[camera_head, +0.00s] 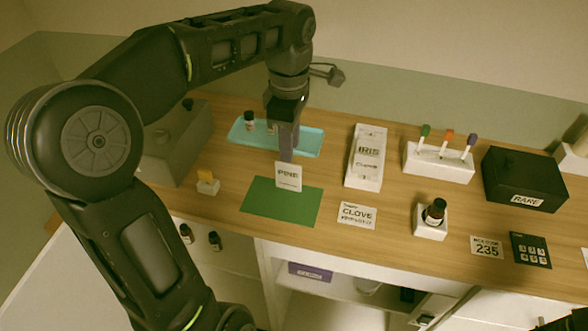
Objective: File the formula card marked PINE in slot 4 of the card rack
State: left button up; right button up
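The white PINE card (288,177) hangs upright from my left gripper (286,157). The gripper's fingers are shut on the card's top edge. The card shows in front of the far edge of the green mat (281,203); I cannot tell whether it touches it. The white card rack (364,184) stands to the right of the gripper, with a card reading IRIS and another card in it. Slot numbers on the rack are not legible.
A CLOVE card (357,215) lies in front of the rack. A teal tray (308,141) with small bottles is behind the gripper. A white holder (438,166) with coloured-top sticks, a black RARE box (524,180) and a bottle on a white stand (430,228) are right.

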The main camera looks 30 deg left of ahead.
aim_at(288, 167)
pick_arm(q)
jog(key=shift+f, duration=1.35)
jog(key=shift+f+p, duration=0.35)
jog(key=shift+p, duration=0.05)
notch_tip(288, 167, down, 4)
jog(key=shift+s+a+r+p, duration=0.1)
jog(key=shift+s+r+p, duration=0.1)
jog(key=shift+p, duration=0.35)
jog(key=shift+w+f, duration=0.1)
jog(key=shift+f, duration=0.35)
jog(key=shift+c, duration=0.4)
